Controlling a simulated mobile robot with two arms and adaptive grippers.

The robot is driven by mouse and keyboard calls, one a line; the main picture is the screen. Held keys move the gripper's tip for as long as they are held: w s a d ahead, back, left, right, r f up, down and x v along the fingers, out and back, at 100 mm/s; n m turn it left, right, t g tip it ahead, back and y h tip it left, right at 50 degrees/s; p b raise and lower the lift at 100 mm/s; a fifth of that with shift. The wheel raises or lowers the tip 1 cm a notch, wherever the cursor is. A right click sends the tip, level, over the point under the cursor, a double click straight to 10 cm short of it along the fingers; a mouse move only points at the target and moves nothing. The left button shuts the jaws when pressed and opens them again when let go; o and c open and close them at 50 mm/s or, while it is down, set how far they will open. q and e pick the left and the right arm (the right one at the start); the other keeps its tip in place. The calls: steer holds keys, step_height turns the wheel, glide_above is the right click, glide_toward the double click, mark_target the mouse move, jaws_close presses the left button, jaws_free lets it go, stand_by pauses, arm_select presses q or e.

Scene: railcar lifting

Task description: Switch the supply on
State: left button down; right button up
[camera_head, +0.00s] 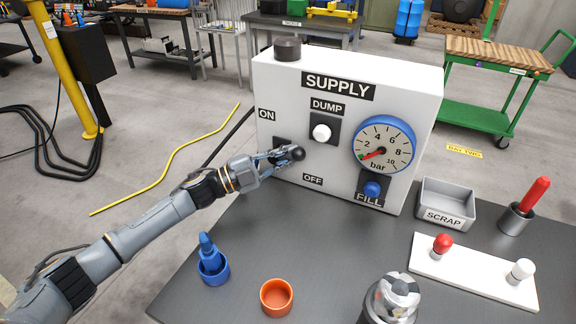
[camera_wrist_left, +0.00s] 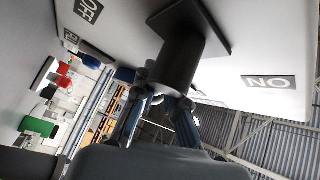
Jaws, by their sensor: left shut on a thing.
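The white supply panel (camera_head: 310,88) stands on the dark table, with an ON label (camera_head: 266,115) at upper left and an OFF label (camera_head: 312,180) lower down. Between them is a lever with a black knob (camera_head: 298,153). My left gripper (camera_head: 284,156) is shut on this lever. In the left wrist view, the dark lever handle (camera_wrist_left: 178,62) is between the fingers, with the ON label (camera_wrist_left: 269,82) to its right and the OFF label (camera_wrist_left: 88,9) at upper left. The gripper hides part of the lever's mount. My right gripper is not seen.
The panel also bears a white DUMP button (camera_head: 321,132), a blue FILL knob (camera_head: 372,189) and a bar gauge (camera_head: 385,145) with its needle low. A blue cup (camera_head: 213,270), an orange cup (camera_head: 277,298), a scrap tray (camera_head: 447,204) and a white board (camera_head: 470,273) are on the table.

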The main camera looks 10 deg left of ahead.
arm_select(q)
steer(key=shift+s+d+r+n+t+h+b, duration=0.2)
steer(key=shift+n+t+h+b, duration=0.15)
steer(key=shift+n+b, duration=0.3)
steer(key=shift+r, duration=0.1)
steer(key=c, duration=1.4)
jaws_free()
steer(key=shift+o, duration=0.2)
steer(key=shift+s+r, duration=0.15)
steer(key=shift+r, duration=0.05)
steer(key=shift+a+f, duration=0.15)
steer(key=shift+a, duration=0.1)
steer(key=v, duration=1.1)
steer(key=shift+s, duration=0.25)
steer(key=shift+a, duration=0.1)
